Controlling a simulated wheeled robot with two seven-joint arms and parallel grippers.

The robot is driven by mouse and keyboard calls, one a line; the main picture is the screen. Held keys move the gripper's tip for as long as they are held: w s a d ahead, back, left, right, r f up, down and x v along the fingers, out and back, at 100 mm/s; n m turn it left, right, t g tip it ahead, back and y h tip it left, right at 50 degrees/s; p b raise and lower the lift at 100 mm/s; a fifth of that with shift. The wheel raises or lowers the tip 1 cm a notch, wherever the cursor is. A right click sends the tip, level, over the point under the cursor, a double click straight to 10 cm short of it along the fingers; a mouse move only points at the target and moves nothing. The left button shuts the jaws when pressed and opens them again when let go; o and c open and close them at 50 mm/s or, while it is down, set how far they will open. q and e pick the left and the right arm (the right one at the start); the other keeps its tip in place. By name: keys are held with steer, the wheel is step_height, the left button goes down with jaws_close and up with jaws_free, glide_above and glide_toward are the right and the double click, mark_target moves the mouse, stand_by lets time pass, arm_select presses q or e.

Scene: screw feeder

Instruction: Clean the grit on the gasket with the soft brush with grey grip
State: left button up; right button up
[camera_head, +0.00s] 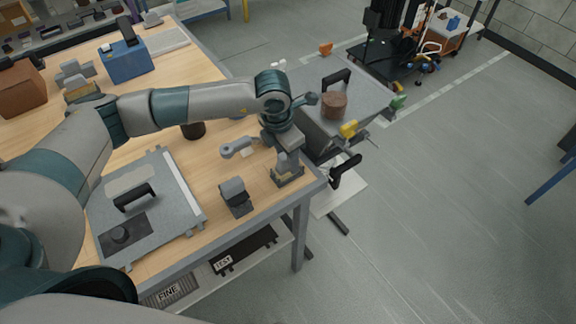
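My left arm reaches in from the left over the wooden table. My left gripper (286,176) points down at the table's near right corner. Its fingers are small and partly hidden, so I cannot tell whether they hold anything. A small tan patch shows at the fingers. A small grey block-shaped tool (235,196) stands on the table left of the gripper, apart from it. A light grey tool with a rounded end (238,147) lies behind it. I cannot tell which is the soft brush. The gasket and its grit cannot be made out. My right gripper is not in view.
A grey panel with a black handle (150,228) lies on the table at left. A grey machine (372,98) with a brown round piece (335,106) and coloured knobs stands beyond the corner. A blue box (125,62) stands at the back.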

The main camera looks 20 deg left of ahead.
arm_select(q)
jaws_close()
steer(key=shift+r, duration=0.1)
steer(key=shift+r+p, duration=1)
steer(key=shift+r, duration=2.2)
